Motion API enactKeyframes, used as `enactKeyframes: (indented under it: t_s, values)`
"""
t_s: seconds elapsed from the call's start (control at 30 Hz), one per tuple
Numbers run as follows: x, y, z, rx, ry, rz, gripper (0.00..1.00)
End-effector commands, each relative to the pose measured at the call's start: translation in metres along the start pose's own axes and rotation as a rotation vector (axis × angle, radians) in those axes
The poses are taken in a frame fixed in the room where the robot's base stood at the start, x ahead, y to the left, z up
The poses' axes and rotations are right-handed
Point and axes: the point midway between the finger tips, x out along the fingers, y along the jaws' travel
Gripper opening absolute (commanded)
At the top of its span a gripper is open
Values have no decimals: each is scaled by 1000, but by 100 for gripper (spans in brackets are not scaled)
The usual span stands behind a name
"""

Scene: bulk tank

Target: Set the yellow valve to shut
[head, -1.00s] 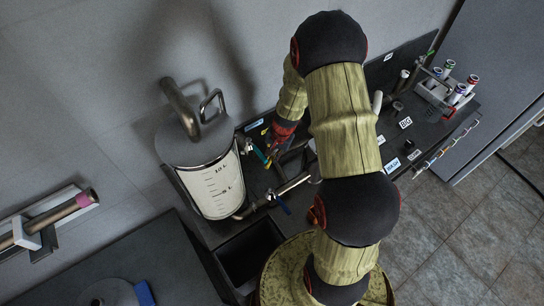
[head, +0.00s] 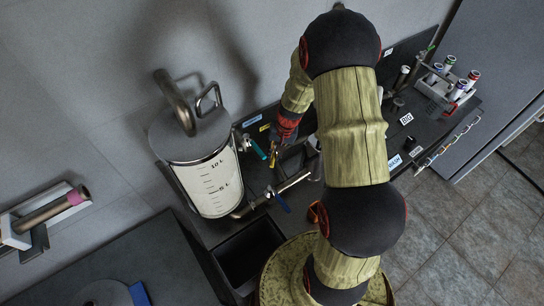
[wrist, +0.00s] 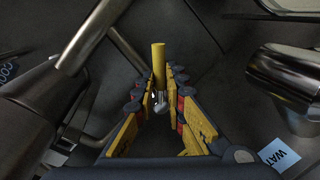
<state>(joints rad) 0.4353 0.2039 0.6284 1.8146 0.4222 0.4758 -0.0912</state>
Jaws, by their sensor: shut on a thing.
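The yellow valve handle (wrist: 159,66) is a yellow rod in the wrist view. It rises from a small metal joint (wrist: 157,107) between my fingers. My gripper (wrist: 164,88) is shut on the handle, with a yellow-padded finger on each side. In the head view my gripper (head: 275,152) is low beside the tank's pipework, just right of a teal valve handle (head: 258,149). The yellow handle is hard to make out there, and the valve body is mostly hidden by my gripper.
The clear tank (head: 208,188) with volume marks stands left of my gripper. A dark open bin (head: 246,258) is below. A rack with capped vials (head: 448,84) stands at the right. Metal pipes (wrist: 92,35) run close around my fingers.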

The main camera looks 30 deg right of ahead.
Motion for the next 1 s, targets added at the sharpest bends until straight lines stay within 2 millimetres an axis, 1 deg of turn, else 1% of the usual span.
enactKeyframes:
  t_s: [0.03,0.4,0.6,0.8,1.0]
  values:
    - [3,4,-2,-42,-6,0,0]
    - [-2,20,-7,-384,-75,0,0]
    - [-4,26,-11,-541,-107,1,0]
    - [-6,31,-15,-656,-130,1,0]
    - [-7,33,-18,-724,-143,1,0]
